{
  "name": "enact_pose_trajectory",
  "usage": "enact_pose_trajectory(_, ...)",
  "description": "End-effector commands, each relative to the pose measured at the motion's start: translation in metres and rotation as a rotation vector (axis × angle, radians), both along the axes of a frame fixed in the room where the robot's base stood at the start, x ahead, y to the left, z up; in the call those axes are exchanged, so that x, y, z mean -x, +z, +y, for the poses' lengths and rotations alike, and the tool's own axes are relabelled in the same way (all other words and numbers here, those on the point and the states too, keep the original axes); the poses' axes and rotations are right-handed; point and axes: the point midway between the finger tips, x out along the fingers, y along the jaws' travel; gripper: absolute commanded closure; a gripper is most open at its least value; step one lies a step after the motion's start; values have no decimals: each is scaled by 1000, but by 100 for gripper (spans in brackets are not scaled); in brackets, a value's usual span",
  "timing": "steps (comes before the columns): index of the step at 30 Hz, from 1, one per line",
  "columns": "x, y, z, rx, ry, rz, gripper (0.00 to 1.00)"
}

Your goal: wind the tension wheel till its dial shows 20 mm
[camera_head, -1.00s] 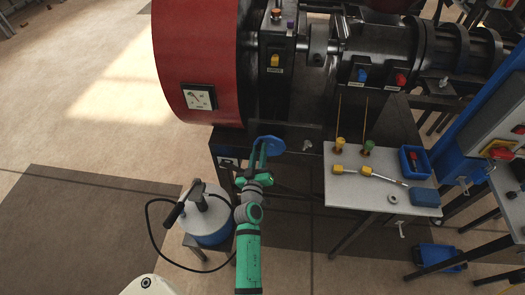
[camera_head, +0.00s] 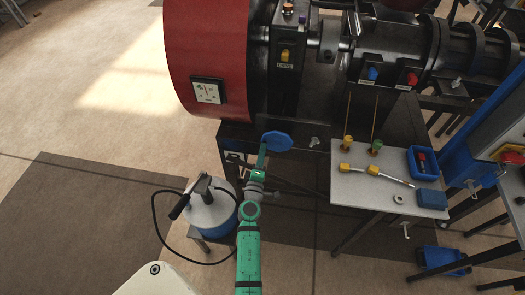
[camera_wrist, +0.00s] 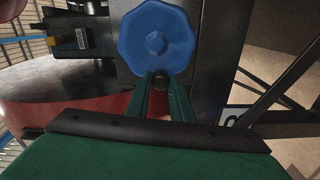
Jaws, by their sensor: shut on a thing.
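The blue lobed wheel (camera_head: 277,141) sits on the dark front frame below the press. It fills the upper middle of the wrist view (camera_wrist: 156,40). My green gripper (camera_head: 264,150) reaches up to the wheel's lower left edge. In the wrist view its two fingers (camera_wrist: 162,80) are shut on a small dark handle (camera_wrist: 160,82) at the wheel's near edge. A small dial-like plate (camera_head: 234,156) is on the frame left of the wheel, too small to read. A square white gauge (camera_head: 208,91) is on the red drum; its value is unreadable.
A grey side table (camera_head: 375,190) on the right holds yellow-handled tools and a blue bin (camera_head: 422,160). A white and blue canister (camera_head: 210,213) with a black hose stands close left of my arm. Open floor lies at far left.

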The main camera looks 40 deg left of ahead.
Motion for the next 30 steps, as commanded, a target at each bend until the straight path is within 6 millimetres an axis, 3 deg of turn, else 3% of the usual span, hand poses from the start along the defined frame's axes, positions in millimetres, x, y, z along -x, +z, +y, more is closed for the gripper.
enact_pose_trajectory(18, -7, -25, -10, 453, -2, -276, 100)
enact_pose_trajectory(30, -8, -30, -12, 584, -1, -359, 100)
